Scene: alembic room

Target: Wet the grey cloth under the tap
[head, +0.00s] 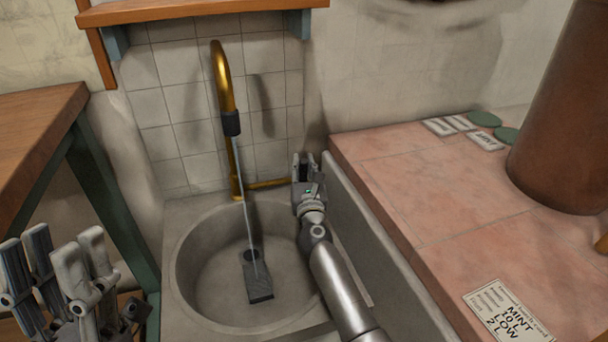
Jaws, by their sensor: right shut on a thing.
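The brass tap (222,85) with a black nozzle stands against the tiled wall, and a thin stream of water (243,190) runs from it. The grey cloth (258,283) lies flat in the round stone basin (195,290), under the stream, which reaches it. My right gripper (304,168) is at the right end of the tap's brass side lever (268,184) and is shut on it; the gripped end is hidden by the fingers. My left gripper (56,262) is at the lower left, open and empty, well away from the basin.
A wooden table (35,130) is at left. A wooden shelf (200,8) hangs above the tap.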

